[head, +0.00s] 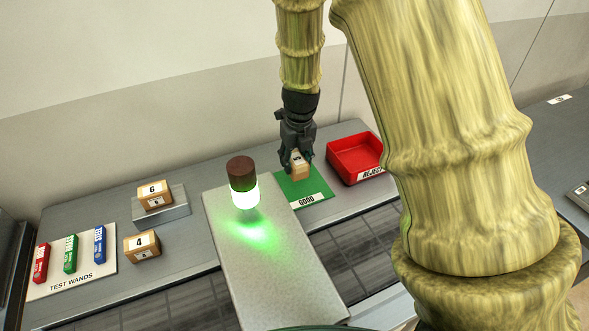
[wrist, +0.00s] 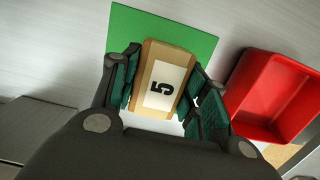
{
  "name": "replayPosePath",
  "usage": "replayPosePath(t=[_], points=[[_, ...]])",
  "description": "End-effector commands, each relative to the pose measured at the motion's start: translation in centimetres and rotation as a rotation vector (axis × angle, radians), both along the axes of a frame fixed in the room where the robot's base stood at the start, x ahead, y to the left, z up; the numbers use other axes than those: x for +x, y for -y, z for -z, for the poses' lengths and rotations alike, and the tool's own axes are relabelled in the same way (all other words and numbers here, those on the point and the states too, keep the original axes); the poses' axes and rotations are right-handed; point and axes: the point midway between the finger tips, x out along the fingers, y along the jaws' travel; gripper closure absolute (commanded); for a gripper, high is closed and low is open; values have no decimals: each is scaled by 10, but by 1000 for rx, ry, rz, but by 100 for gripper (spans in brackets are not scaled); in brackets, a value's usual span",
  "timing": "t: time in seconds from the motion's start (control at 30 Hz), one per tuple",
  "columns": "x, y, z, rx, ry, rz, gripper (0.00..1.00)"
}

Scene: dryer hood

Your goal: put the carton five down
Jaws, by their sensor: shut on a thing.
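Carton five (wrist: 164,80) is a small tan box with a white label reading 5. My gripper (head: 298,163) is shut on it, with a green-padded finger on each side in the wrist view. In the head view the carton (head: 299,168) is over the green GOOD mat (head: 316,186). The mat also shows behind the carton in the wrist view (wrist: 135,25). I cannot tell whether the carton touches the mat.
The red REJECT tray (head: 354,151) is just right of the mat. A lit green lamp with a brown cap (head: 242,172) stands on a grey hood (head: 270,270) to the left. Carton 6 (head: 154,195), carton 4 (head: 142,246) and the TEST WANDS board (head: 88,272) are further left.

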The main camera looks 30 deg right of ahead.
Motion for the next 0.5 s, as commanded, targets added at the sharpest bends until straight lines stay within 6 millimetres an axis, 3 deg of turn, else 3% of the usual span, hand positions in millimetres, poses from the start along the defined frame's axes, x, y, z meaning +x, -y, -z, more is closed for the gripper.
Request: replayPosePath(t=[0.5], points=[[0, -1, 44, 0, -1, -2, 86]])
